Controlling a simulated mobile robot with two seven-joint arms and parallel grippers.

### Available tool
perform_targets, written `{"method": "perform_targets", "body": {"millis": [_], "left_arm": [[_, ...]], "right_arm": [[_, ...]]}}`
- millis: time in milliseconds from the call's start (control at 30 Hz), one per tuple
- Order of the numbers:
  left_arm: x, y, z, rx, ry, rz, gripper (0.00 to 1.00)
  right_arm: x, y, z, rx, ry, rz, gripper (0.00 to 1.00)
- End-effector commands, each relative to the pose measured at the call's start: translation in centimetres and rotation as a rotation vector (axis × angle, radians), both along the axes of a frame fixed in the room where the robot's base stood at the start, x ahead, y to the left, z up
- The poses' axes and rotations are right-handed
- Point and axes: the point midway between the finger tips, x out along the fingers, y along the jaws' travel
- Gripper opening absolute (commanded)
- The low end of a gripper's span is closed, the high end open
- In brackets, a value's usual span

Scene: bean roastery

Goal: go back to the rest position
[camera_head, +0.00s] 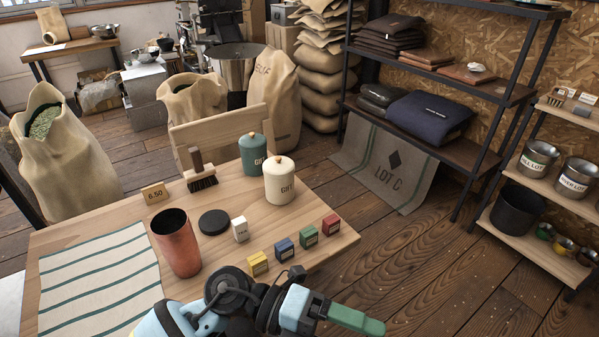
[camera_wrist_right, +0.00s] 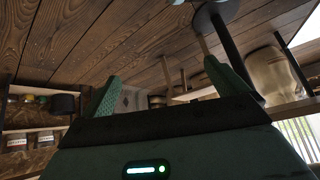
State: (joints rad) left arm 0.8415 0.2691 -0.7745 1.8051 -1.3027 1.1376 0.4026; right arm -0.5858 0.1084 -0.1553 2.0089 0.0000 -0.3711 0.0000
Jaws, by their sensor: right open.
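My right gripper (camera_head: 358,319) shows at the bottom of the head view, at the end of a light blue and black arm, just beyond the front right edge of the wooden table (camera_head: 330,258). In the right wrist view its two green fingers (camera_wrist_right: 165,82) stand wide apart with nothing between them. It touches none of the table objects that I can see. My left gripper is in neither view.
Shelves (camera_head: 470,160) stand right; floor (camera_head: 420,265) between is clear.

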Motion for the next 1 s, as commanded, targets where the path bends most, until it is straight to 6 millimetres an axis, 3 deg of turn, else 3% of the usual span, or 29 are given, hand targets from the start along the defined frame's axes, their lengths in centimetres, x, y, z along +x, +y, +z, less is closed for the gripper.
{"method": "perform_targets", "body": {"millis": [100, 233, 367, 467, 633, 767, 867, 1000], "left_arm": [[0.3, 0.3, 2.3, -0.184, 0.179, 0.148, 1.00], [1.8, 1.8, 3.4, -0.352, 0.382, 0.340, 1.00], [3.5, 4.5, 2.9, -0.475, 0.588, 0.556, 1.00], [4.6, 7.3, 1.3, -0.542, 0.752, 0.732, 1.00], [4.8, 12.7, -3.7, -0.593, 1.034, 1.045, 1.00], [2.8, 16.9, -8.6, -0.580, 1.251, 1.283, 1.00], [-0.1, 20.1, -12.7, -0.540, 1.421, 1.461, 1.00], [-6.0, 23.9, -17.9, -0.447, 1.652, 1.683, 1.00]], "right_arm": [[0.7, 0.0, 1.2, 0.000, -0.020, 0.000, 0.98], [1.3, -0.1, 2.2, -0.002, -0.037, 0.002, 0.98], [1.8, -0.3, 3.1, -0.005, -0.052, 0.004, 0.98], [2.1, -0.3, 3.8, -0.006, -0.063, 0.005, 0.98], [2.5, -0.5, 4.9, -0.009, -0.077, 0.007, 0.98], [2.8, -0.5, 5.6, -0.011, -0.087, 0.007, 0.98], [3.2, -0.6, 6.4, -0.011, -0.100, 0.007, 0.98], [4.2, -0.6, 7.6, -0.011, -0.130, 0.006, 0.98]]}}
